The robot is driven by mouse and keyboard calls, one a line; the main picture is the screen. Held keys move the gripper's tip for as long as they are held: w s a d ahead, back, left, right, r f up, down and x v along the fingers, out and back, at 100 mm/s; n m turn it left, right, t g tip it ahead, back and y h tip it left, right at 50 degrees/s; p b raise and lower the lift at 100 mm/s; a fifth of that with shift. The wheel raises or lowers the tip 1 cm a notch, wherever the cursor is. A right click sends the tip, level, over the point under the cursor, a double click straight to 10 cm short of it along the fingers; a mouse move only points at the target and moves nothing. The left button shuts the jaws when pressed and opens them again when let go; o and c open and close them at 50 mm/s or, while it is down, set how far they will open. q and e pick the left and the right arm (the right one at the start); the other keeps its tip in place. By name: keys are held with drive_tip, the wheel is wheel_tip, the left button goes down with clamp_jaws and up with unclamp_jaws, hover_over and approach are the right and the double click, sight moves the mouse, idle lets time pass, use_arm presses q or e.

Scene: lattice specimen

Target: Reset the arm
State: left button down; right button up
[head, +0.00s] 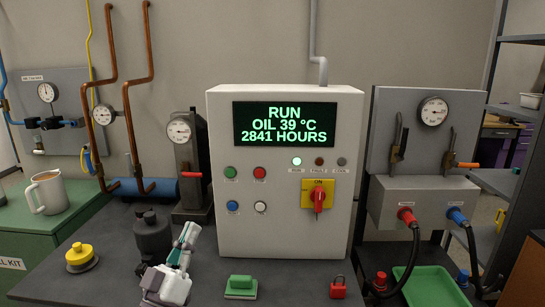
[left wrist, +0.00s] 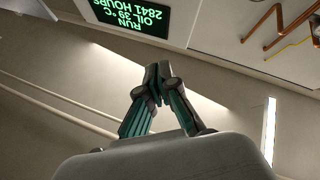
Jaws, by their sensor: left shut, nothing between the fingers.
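My left gripper (head: 187,236) stands low in the head view, left of the control cabinet and in front of it, pointing up. In the left wrist view its fingers (left wrist: 157,80) meet at the tips, shut with nothing between them. My right gripper shows in neither view. The white control cabinet (head: 270,234) has a screen (head: 297,123) reading RUN, OIL 39 °C, 2841 HOURS. The screen also shows upside down in the left wrist view (left wrist: 135,14).
The dark bench (head: 85,285) carries a yellow knob (head: 80,256), a dark round-bodied part (head: 153,236), a green block (head: 240,286) and a red padlock (head: 338,288). A mug (head: 46,193) stands on the green cabinet at left. A green tray (head: 430,287) lies at right.

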use_arm(q)
drive_tip(key=s+d+f+g+y, duration=0.1)
drive_tip(key=s+f+g, duration=0.2)
drive_tip(key=f, duration=0.4)
drive_tip(key=s+f+m+g+y, duration=0.1)
drive_tip(key=s+f+g+y, duration=0.2)
drive_tip(key=f, duration=0.5)
drive_tip(key=s+d+f+g, duration=0.1)
drive_tip(key=s+f+g, duration=0.25)
drive_tip(key=f, duration=0.35)
drive_tip(key=s+a+f+g+y, duration=0.25)
drive_tip(key=s+f+g, duration=0.3)
drive_tip(key=s, duration=0.55)
drive_tip(key=s+a+f+g+y, duration=0.2)
drive_tip(key=s+a+f+g, duration=0.3)
drive_tip(key=s, duration=0.5)
wheel_tip(320, 180, down, 25)
drive_tip(key=d+g, duration=0.1)
drive_tip(key=d, duration=0.1)
drive_tip(key=s+a+f+g, duration=0.1)
drive_tip(key=s+a+f, duration=0.2)
drive_tip(key=s+f, duration=1.4)
drive_tip(key=shift+s+a+f+m+g, duration=0.2)
drive_tip(key=shift+s+f+m+g, duration=0.15)
drive_tip(key=shift+s, duration=0.2)
drive_tip(key=shift+y, duration=0.25)
